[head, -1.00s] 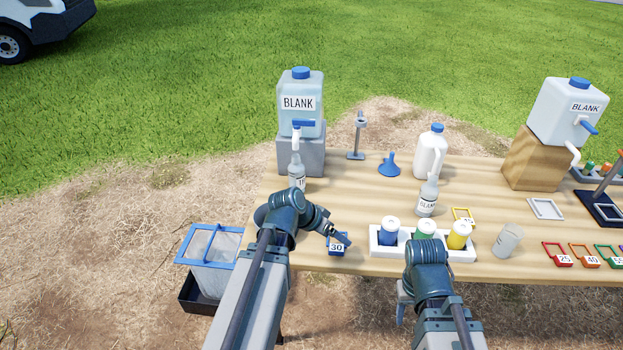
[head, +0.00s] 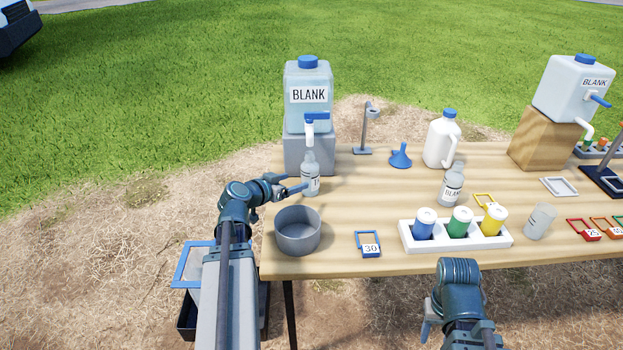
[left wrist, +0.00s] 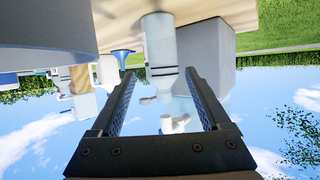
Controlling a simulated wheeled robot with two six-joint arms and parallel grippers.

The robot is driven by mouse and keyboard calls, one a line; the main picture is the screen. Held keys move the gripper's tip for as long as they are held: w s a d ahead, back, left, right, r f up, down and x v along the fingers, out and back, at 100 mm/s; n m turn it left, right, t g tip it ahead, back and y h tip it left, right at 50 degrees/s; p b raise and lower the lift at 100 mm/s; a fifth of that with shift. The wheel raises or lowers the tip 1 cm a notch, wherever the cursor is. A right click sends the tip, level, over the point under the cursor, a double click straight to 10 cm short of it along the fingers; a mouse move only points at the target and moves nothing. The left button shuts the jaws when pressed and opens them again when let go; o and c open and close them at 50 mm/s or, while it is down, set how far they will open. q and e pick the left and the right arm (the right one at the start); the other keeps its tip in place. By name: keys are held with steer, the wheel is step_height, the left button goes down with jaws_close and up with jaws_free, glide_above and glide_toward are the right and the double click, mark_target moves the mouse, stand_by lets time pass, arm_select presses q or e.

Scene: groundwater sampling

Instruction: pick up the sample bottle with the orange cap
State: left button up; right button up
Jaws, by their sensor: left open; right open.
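My left gripper (head: 290,188) is open, its fingers pointing right at a clear bottle (head: 310,178) under the left jug's spout. In the left wrist view, that bottle (left wrist: 160,55) appears upside down, in line with the gap between the open fingers (left wrist: 160,85); I cannot tell whether they touch it. This bottle's cap colour does not show. A small orange cap (head: 604,143) shows in a rack at the far right edge, beside a green one; what is under it is mostly hidden. My right gripper (head: 428,318) is open and empty in front of the table.
A grey bowl (head: 298,242) stands below my left gripper. A white holder (head: 410,240) carries blue, green and yellow containers. Another labelled bottle (head: 452,188), a white jug (head: 440,145) and a blue funnel (head: 400,158) stand mid-table. Water jugs stand left (head: 308,75) and right (head: 575,88).

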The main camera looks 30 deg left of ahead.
mark_target(304, 178)
arm_select(q)
steer(key=b+x, duration=0.2)
steer(key=x, duration=0.5)
steer(key=shift+w+a+f+b, duration=0.1)
steer(key=shift+f+b, duration=0.1)
steer(key=shift+b, duration=0.15)
steer(key=shift+w+f, duration=0.1)
steer(key=shift+w, duration=0.3)
steer(key=b+x, duration=0.2)
steer(key=x, duration=0.3)
steer(key=shift+w+f, duration=0.15)
steer(key=shift+f, duration=0.1)
steer(key=shift+r, duration=0.1)
